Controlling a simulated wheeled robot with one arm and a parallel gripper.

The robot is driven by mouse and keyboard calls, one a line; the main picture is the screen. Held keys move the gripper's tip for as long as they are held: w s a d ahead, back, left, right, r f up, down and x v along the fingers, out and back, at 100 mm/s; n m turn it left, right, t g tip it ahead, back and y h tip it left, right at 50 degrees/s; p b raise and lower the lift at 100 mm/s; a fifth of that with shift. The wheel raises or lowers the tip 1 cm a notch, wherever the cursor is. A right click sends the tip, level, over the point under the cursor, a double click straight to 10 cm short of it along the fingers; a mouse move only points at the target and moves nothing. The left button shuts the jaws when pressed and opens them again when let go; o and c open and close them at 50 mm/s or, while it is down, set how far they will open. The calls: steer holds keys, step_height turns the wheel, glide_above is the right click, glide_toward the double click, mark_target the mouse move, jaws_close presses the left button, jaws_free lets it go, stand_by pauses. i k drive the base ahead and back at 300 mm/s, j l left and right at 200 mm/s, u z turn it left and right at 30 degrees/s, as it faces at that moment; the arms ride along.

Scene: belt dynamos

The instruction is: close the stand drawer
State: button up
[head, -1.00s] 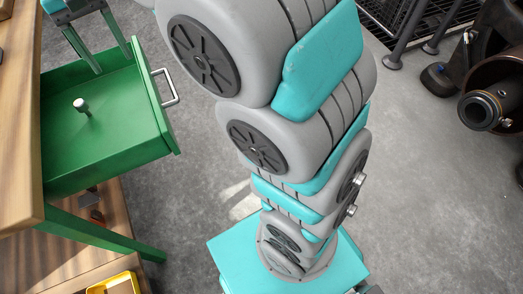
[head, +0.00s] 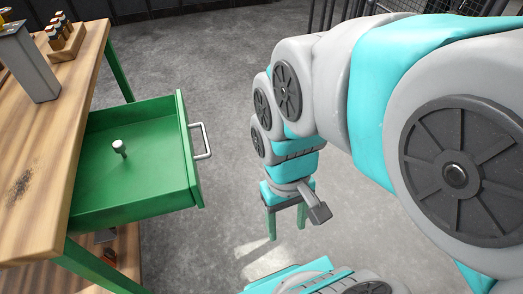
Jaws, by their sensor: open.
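The green stand drawer (head: 130,185) is pulled out to the right from under the wooden top of the stand (head: 38,150). Its front panel carries a silver bar handle (head: 202,141). A small grey metal piece with a round head (head: 120,148) stands on the drawer floor. My gripper (head: 286,222) is to the right of the drawer, apart from the handle, with its two green fingers pointing down and spread. Nothing shows between them.
On the stand top are a grey metal block (head: 30,62) and a wooden rack with several small bottles (head: 65,40). A lower shelf (head: 122,262) lies under the drawer. Bare concrete floor (head: 222,215) is between drawer and gripper. Dark mesh fencing stands at the back.

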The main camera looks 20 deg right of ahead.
mark_target(159, 175)
steer(key=l+u, duration=0.25)
steer(key=u, duration=0.15)
steer(key=k+l+u, duration=0.15)
steer(key=u, duration=0.3)
